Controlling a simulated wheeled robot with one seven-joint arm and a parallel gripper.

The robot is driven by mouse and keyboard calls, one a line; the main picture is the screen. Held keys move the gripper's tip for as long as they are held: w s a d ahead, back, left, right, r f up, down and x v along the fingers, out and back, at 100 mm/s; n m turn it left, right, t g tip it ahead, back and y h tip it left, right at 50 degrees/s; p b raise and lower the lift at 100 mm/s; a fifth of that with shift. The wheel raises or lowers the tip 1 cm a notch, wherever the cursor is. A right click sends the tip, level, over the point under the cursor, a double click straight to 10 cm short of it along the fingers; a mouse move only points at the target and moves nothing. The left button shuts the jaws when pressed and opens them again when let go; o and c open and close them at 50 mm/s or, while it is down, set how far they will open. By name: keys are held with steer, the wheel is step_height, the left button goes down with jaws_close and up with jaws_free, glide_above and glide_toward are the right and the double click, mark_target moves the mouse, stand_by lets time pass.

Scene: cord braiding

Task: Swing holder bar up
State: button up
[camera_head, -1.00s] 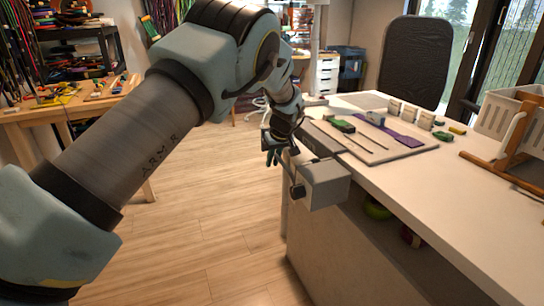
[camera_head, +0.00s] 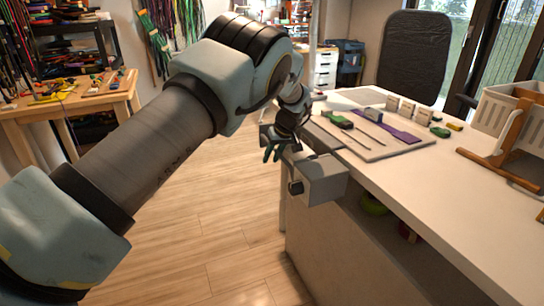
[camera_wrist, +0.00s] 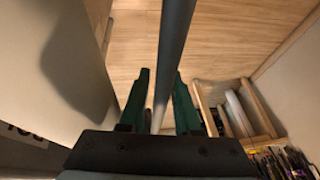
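A grey holder block (camera_head: 328,180) with a dark knob sits at the near left edge of the white worktable. In the wrist view, a slim grey holder bar (camera_wrist: 174,50) runs from the top of the picture down between my green fingers. My gripper (camera_wrist: 160,90) is open, with one finger on each side of the bar and gaps showing. In the head view, my gripper (camera_head: 273,153) points down just left of the holder block, beyond the table edge. Where the bar joins the holder is hidden by my wrist in the head view.
The white worktable (camera_head: 420,200) bears a board (camera_head: 375,150) with cords, a purple strip and small cards. A wooden rack (camera_head: 505,150) stands at the right. A wooden side table (camera_head: 60,110) is at the left. Open floor (camera_head: 210,240) lies between.

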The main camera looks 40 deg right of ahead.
steer(key=shift+o, duration=0.9)
steer(key=shift+r, duration=0.1)
steer(key=v, duration=1)
steer(key=shift+s+r+b, duration=0.15)
steer(key=shift+r+b, duration=0.2)
steer(key=shift+b, duration=0.05)
